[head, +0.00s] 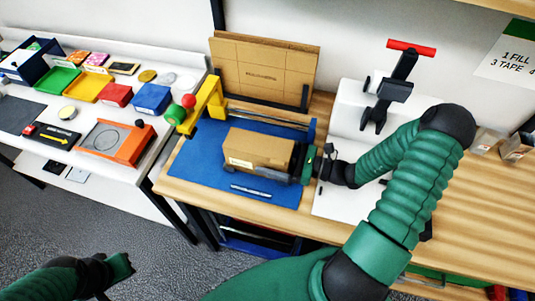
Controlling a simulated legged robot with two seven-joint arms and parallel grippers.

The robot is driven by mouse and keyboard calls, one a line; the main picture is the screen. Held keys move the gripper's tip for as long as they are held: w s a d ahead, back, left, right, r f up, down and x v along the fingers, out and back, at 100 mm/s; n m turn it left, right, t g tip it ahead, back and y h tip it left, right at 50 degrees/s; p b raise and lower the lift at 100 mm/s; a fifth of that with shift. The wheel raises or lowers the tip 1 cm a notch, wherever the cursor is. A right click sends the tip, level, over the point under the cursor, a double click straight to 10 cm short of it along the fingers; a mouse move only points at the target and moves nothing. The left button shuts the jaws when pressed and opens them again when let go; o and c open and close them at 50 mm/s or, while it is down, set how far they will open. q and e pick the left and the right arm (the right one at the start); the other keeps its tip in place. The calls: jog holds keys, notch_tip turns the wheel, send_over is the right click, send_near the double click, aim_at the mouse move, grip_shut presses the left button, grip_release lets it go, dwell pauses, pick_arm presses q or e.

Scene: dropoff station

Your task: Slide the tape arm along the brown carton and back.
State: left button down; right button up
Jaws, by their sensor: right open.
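The brown carton (258,149) lies on a blue mat (200,158) on the wooden bench. A yellow arm (208,104), which looks like the tape arm, stands at the mat's left side, left of the carton. It has a red knob (188,101) and a green round part at its left end. My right gripper (308,165) is open at the carton's right end; whether it touches the carton is unclear. My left gripper (122,264) is low at the bottom left over the floor, far from the carton, its jaw gap unclear.
Flat cartons (262,70) stand in a rack behind the mat. A black tool with a red handle (411,47) stands on a white block at the back right. A white table (25,130) at left holds coloured trays. The bench's right part is mostly clear.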

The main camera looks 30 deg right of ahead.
jog(key=v, duration=1.1)
jog(key=shift+b, duration=0.3)
jog(key=shift+r, duration=0.1)
